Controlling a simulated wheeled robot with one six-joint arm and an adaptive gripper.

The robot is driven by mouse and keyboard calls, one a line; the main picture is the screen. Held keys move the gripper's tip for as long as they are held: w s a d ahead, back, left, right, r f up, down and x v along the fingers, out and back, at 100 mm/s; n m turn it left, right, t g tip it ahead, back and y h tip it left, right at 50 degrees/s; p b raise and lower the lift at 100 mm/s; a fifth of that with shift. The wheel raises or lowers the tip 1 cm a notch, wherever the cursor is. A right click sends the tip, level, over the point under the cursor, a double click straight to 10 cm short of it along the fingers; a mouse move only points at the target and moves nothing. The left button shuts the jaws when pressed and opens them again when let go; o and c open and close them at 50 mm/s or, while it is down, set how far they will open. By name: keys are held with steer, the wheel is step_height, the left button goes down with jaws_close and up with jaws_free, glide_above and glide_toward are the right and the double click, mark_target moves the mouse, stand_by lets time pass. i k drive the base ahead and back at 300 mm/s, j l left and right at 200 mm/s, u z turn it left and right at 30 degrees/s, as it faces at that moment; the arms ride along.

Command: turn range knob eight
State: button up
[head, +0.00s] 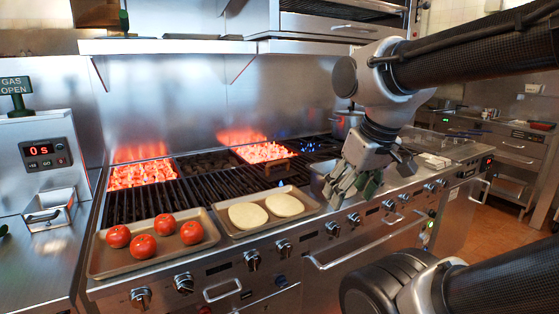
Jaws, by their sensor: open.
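A row of dark round knobs with silver bezels runs along the front panel of the steel range (230,275). No readable numbers show, but counted from the left, range knob eight (404,198) appears to be the one right of my gripper. My gripper (352,190) is open and empty, fingers pointing down over the range's front edge. In the picture it lies above and left of that knob, and just above two nearer knobs, the left one (333,229) and the right one (354,219). I cannot tell its exact distance from the panel.
A tray of tomatoes (100,262) and a tray of flat rounds (225,226) rest on the front ledge. Flames burn over glowing coals (143,172) behind the grates. Oven handles (368,243) jut out below the knobs. An overhead shelf (165,46) spans the back.

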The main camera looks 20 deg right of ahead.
mark_target(407, 198)
steer(key=z, duration=1.5)
steer(key=i+j+z, duration=0.15)
steer(key=i+j, duration=0.15)
steer(key=i, duration=0.05)
